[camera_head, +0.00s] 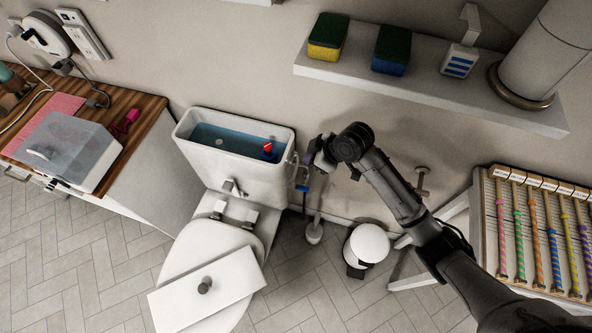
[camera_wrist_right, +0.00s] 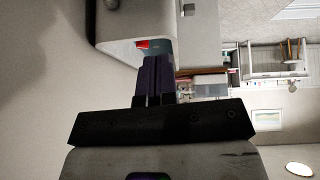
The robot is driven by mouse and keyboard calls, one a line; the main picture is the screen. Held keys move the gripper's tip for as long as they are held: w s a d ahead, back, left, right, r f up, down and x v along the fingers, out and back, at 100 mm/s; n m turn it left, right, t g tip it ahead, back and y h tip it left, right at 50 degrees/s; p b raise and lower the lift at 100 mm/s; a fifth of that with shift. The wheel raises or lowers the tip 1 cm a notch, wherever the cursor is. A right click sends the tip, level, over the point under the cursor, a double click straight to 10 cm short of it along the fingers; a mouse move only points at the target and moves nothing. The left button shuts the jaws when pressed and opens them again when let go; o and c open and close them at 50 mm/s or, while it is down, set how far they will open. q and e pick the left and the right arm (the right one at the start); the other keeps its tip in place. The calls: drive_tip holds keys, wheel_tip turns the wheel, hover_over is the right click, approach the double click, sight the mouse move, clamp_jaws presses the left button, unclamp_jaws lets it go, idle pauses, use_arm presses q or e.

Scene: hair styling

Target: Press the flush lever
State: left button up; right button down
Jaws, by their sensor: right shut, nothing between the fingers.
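The white toilet tank (camera_head: 236,172) stands open against the wall, with water and a red-topped blue part (camera_head: 268,150) inside. A small metal flush lever (camera_head: 232,187) sits on the tank's front face. My right gripper (camera_head: 301,166) is just right of the tank's right end, apart from the lever. Its fingers (camera_wrist_right: 157,76) are shut and empty, pointing at the tank (camera_wrist_right: 132,35) in the right wrist view. The red part (camera_wrist_right: 147,44) shows beyond the fingertips there. I cannot make out the lever in that view. My left gripper is not in view.
The tank lid (camera_head: 208,291) lies on the closed toilet seat (camera_head: 212,258). A wall shelf (camera_head: 430,88) with sponges is above my right arm. A white bin (camera_head: 369,243) and a rack of striped sticks (camera_head: 540,230) stand right. A wooden counter (camera_head: 146,107) is left.

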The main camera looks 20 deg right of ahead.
drive_tip(key=p, duration=0.1)
hover_over(296, 172)
drive_tip(key=s+a, duration=0.1)
wheel_tip(296, 172, down, 7)
drive_tip(key=shift+a+f, duration=0.1)
drive_tip(key=shift+f, duration=0.05)
drive_tip(key=f, duration=0.1)
drive_tip(key=f+p, duration=0.1)
drive_tip(key=f, duration=0.1)
drive_tip(key=shift+s+d, duration=0.2)
drive_tip(key=shift+d, duration=0.15)
drive_tip(key=shift+f, duration=0.45)
